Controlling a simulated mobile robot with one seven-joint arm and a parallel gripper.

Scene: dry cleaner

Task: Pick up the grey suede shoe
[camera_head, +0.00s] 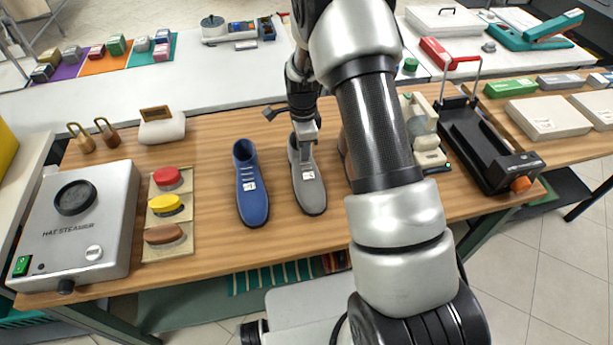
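The grey suede shoe (308,187) stands on the wooden table with its toe toward me and a small white tag on its top. My gripper (305,140) points down at the shoe's ankle opening, at its far end. The fingertips overlap the shoe's collar in the picture. I cannot tell whether they are closed on it. The shoe appears to rest on the table. A blue shoe (251,186) with a similar tag stands just to the left, apart from the grey one.
My arm hides the table right of the grey shoe, where part of a brown item (345,155) shows. A hat steamer (78,228) and a board with red, yellow and brown pads (155,246) stand left. A black device (488,150) stands right. Bare wood lies before the shoes.

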